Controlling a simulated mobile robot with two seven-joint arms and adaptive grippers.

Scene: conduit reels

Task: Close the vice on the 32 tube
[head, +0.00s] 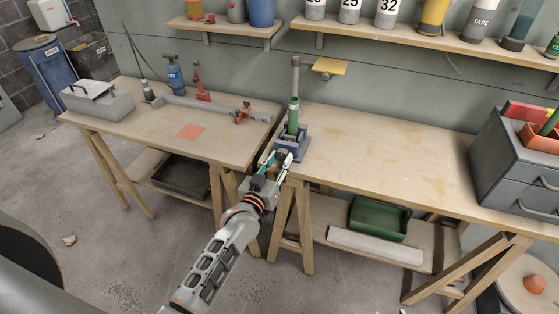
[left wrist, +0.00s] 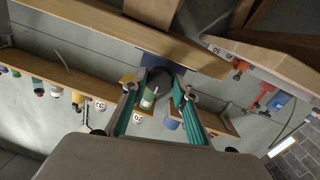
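The blue-grey vice (head: 299,146) stands at the left front corner of the right bench. A tube with a green lower part (head: 293,117) and a grey upper part (head: 295,75) stands upright at the vice; I cannot tell how tightly the jaws sit on it. My left gripper (head: 278,160) is at the front of the vice, its teal fingers apart. In the left wrist view the open fingers (left wrist: 159,94) lie either side of a dark round part (left wrist: 159,80) at the vice's front, with the green tube (left wrist: 148,99) beyond; contact is unclear. My right gripper is not in view.
The left bench (head: 150,130) holds a grey toolbox (head: 98,103), a blue pump (head: 174,75) and a grey pipe (head: 215,106). A grey drawer cabinet (head: 520,165) stands on the right bench (head: 390,165), whose middle is clear. A yellow wall bracket (head: 329,67) is near the tube.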

